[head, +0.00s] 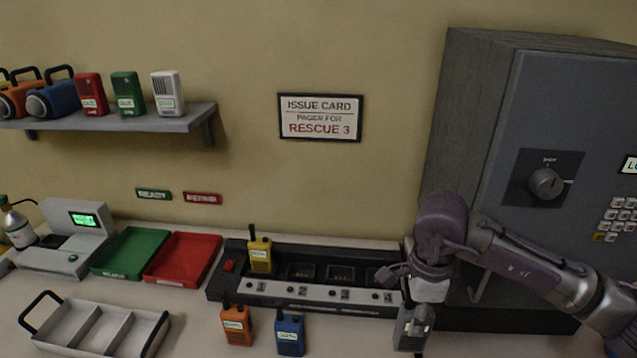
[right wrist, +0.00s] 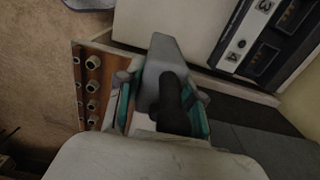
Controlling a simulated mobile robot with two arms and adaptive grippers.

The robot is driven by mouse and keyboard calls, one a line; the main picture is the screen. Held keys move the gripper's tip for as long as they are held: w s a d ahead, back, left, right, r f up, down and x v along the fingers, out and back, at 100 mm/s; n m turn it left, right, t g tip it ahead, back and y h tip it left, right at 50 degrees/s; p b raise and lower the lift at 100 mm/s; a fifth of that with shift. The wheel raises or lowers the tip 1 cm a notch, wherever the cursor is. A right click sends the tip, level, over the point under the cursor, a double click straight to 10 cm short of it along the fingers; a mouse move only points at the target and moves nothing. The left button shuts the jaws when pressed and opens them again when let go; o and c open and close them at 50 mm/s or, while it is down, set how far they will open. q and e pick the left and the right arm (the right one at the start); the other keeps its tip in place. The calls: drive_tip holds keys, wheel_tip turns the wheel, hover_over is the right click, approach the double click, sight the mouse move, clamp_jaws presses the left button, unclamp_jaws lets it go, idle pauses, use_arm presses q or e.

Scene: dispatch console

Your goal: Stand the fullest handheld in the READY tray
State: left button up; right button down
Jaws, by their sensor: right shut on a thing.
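My right gripper (head: 422,284) is at the right end of the charger and is shut on a grey handheld (head: 412,328). In the right wrist view, the grey handheld (right wrist: 161,58) with its black antenna (right wrist: 172,98) sits between the teal finger pads of the gripper (right wrist: 163,108). A yellow handheld (head: 260,258) stands in the charger's leftmost slot. An orange handheld (head: 236,327) and a blue handheld (head: 290,336) stand in front of the charger; their labels are too small to read surely. The green tray (head: 120,266) is empty. My left gripper is out of view.
The black charger (head: 300,290) has several numbered slots. A red tray (head: 190,262) lies beside the green one. A tester with a green-lit screen (head: 83,219) stands at left, a divided carrier (head: 95,330) in front. A shelf (head: 150,121) hangs above; a grey cabinet (head: 475,130) stands at right.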

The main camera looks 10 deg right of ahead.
sight(405, 340)
drive_tip(key=shift+s+a+f+n+b, duration=0.3)
drive_tip(key=shift+a+f+n, duration=0.1)
drive_tip(key=shift+n, duration=0.6)
drive_tip(key=n, duration=0.2)
drive_tip(key=s+a+f+n+b, duration=0.1)
drive_tip(key=n, duration=0.1)
drive_tip(key=s+f+n, duration=0.1)
drive_tip(key=n, duration=0.2)
drive_tip(key=shift+a+f+b, duration=0.1)
drive_tip(key=shift+a+b, duration=0.3)
drive_tip(key=s+a+f+n, duration=0.1)
drive_tip(key=n, duration=0.3)
drive_tip(key=s+f+n+b, duration=0.1)
drive_tip(key=n, duration=0.3)
drive_tip(key=s+a+f+n+b, duration=0.1)
drive_tip(key=n, duration=0.3)
drive_tip(key=shift+s+a, duration=0.3)
drive_tip(key=shift+s, duration=0.1)
